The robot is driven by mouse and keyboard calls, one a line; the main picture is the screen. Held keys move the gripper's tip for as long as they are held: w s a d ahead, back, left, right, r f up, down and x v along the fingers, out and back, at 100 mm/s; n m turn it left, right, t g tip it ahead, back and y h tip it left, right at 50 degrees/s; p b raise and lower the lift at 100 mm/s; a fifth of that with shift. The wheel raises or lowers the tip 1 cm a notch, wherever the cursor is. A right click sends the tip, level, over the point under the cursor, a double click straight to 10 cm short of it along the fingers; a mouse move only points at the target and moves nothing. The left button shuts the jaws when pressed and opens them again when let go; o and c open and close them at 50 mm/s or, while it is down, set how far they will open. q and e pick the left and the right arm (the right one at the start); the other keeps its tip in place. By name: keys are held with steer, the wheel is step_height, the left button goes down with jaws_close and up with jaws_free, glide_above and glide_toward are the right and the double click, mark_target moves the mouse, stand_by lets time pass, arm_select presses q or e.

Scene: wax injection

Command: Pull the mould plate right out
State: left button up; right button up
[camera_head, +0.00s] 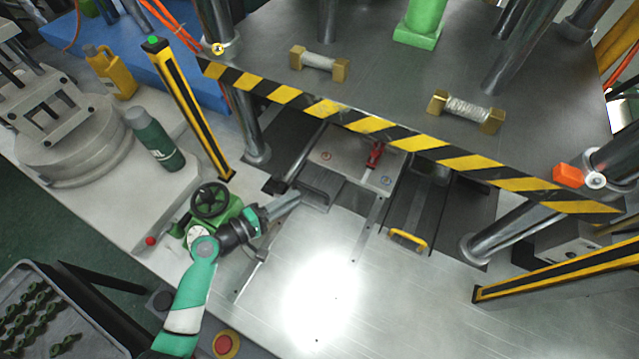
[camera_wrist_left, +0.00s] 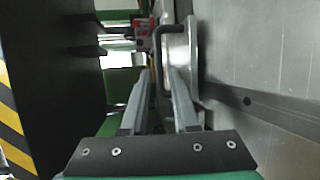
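The mould plate (camera_head: 350,158) is a grey metal block under the press's striped beam, with a dark bar handle (camera_head: 322,190) on its front. In the left wrist view the plate (camera_wrist_left: 196,45) is upright in the picture and the handle (camera_wrist_left: 157,45) lies just ahead of the fingertips. My left gripper (camera_head: 296,197) is at the left end of the handle. In the wrist view its two fingers (camera_wrist_left: 160,78) are apart with nothing between them that I can make out. Whether they touch the handle I cannot tell. My right gripper is not in view.
A red clamp (camera_head: 375,154) stands on the plate. A yellow handle (camera_head: 408,239) is to the right. A green valve with a black handwheel (camera_head: 210,201) is close beside my left arm. The bright metal table (camera_head: 330,285) in front of the plate is clear.

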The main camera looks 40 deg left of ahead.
mark_target(312, 188)
arm_select(q)
steer(key=b+x, duration=0.1)
steer(key=x, duration=0.8)
steer(key=shift+w+b, duration=0.3)
steer(key=shift+w, duration=0.05)
jaws_close()
stand_by(0.8)
